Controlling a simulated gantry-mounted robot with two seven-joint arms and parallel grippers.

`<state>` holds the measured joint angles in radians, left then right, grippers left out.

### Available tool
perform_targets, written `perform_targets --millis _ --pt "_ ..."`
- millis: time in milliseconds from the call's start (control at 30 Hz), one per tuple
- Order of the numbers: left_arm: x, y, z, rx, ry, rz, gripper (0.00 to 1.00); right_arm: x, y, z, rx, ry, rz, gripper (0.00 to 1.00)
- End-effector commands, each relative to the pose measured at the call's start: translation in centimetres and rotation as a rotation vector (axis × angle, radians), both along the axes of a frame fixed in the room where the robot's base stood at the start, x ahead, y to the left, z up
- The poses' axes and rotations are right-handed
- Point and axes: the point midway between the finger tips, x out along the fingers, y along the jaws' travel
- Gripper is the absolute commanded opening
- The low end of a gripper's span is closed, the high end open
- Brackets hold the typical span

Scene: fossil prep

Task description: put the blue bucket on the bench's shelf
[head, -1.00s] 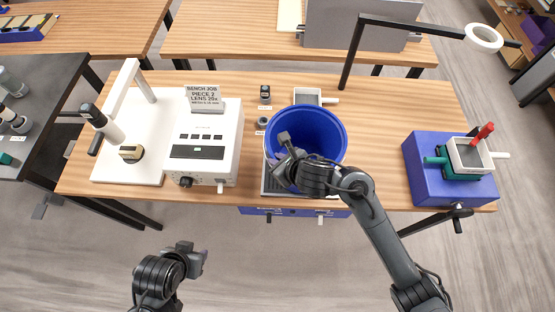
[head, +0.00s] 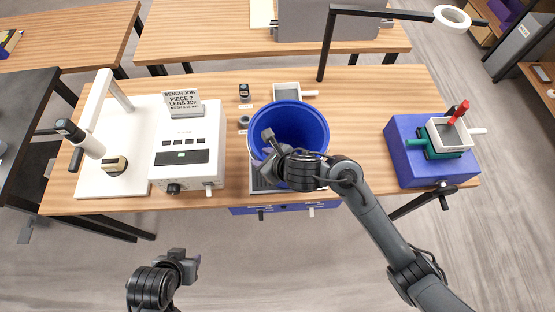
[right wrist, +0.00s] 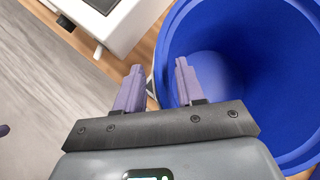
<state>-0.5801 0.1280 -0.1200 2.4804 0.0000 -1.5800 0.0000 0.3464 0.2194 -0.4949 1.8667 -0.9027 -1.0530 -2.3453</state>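The blue bucket (head: 312,122) stands upright on the wooden bench near its front edge, open at the top. It fills the right side of the right wrist view (right wrist: 260,60). My right gripper (head: 268,140) is at the bucket's near left rim. In the right wrist view its two purple fingers (right wrist: 158,88) are spread, one outside the wall and one over the inside, with the rim between them. My left gripper (head: 188,264) hangs in front of the bench, away from everything; its finger opening is unclear. I cannot make out the bench's shelf.
A white instrument box (head: 188,150) stands left of the bucket, beside a white board with a lamp-like stand (head: 88,140). A blue block (head: 408,160) with a tray is at the right end. Blue drawers (head: 285,208) hang below the bench front.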

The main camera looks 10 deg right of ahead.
Motion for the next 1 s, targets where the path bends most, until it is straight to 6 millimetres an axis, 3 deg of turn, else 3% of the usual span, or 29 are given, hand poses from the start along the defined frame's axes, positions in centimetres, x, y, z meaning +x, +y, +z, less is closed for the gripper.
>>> perform_targets --millis 400,767,867,1000 --pt "0.0 -0.3 2.8 -0.012 0.0 0.008 0.38 -4.2 -3.3 5.7 -0.005 -0.004 -0.001 0.38" --pt "0.0 -0.3 3.7 -0.012 0.0 0.009 0.38 -6.2 -4.6 7.6 0.005 0.004 -0.011 0.38" --pt "0.0 -0.3 3.7 -0.011 0.0 0.007 0.38 -6.5 -4.5 7.6 0.067 0.034 -0.081 0.38" --pt "0.0 -0.2 3.7 -0.007 0.0 0.004 0.38 -7.2 -4.5 7.2 0.297 0.158 -0.362 0.38"
